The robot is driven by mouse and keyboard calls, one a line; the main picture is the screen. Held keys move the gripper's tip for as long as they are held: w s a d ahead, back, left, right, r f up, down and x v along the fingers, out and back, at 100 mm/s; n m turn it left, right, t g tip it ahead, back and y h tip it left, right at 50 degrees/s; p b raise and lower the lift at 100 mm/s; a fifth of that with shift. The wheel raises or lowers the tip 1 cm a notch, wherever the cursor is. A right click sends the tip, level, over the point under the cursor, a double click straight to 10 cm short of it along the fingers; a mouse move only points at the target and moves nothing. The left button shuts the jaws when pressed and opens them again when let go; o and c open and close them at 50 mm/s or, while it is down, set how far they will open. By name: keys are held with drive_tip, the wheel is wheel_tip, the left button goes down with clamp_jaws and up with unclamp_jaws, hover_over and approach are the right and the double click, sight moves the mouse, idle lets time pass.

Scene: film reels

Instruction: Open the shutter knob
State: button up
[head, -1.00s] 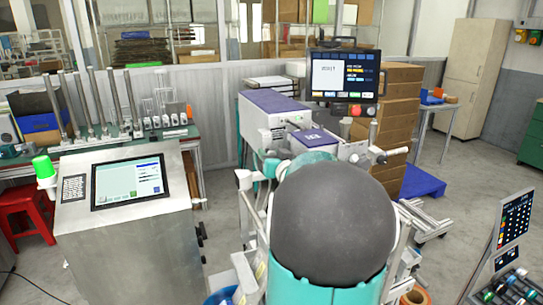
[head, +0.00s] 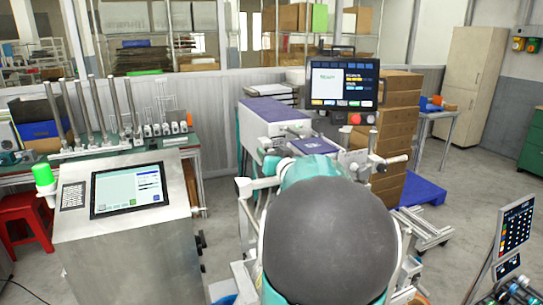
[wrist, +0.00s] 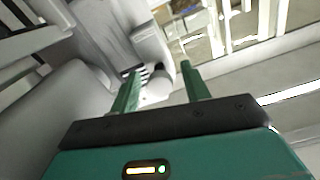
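My gripper (wrist: 160,68) shows in the wrist view with its two green fingers spread apart. Nothing is clearly held between them. A small dark and white rounded part (wrist: 157,76) of a pale machine shows between the fingertips; I cannot tell whether it is the shutter knob or whether a finger touches it. In the head view my arm's large dark joint covers the gripper and the lower middle of the machine (head: 272,117), a pale box with a purple top. I cannot pick out the shutter knob with certainty in either view.
A monitor (head: 343,84) with a red button stands above the machine. A steel console (head: 125,245) with a screen is at the left, with a red stool (head: 25,220) beside it. Stacked cartons (head: 397,130) and a blue pallet (head: 420,190) stand behind at the right.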

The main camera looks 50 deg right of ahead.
drive_tip(key=v, duration=1.3)
drive_tip(key=shift+s+a, duration=0.2)
drive_tip(key=shift+s, duration=0.1)
drive_tip(key=w+a+r+n+g+y, duration=0.1)
drive_tip(key=w+a+n, duration=0.1)
drive_tip(key=w+a, duration=0.6)
drive_tip(key=w+a+n+y, duration=0.1)
drive_tip(key=w+a, duration=0.4)
drive_tip(key=a, duration=0.5)
drive_tip(key=s+a+f+n+g+y, duration=0.1)
drive_tip(key=s+a+f+g+y, duration=0.1)
drive_tip(key=a, duration=0.5)
drive_tip(key=s+a+f+n+g+y, duration=0.2)
drive_tip(key=s+a+f+g, duration=0.2)
drive_tip(key=s+a+f, duration=0.2)
drive_tip(key=s+a+f+n+g+y, duration=0.2)
drive_tip(key=s+a+f+y, duration=0.1)
drive_tip(key=s+a, duration=0.4)
drive_tip(key=a+f, duration=0.1)
drive_tip(key=a, duration=0.2)
drive_tip(key=shift+a+f+g, duration=0.2)
drive_tip(key=shift+a+g, duration=0.05)
drive_tip(key=shift+g, duration=0.15)
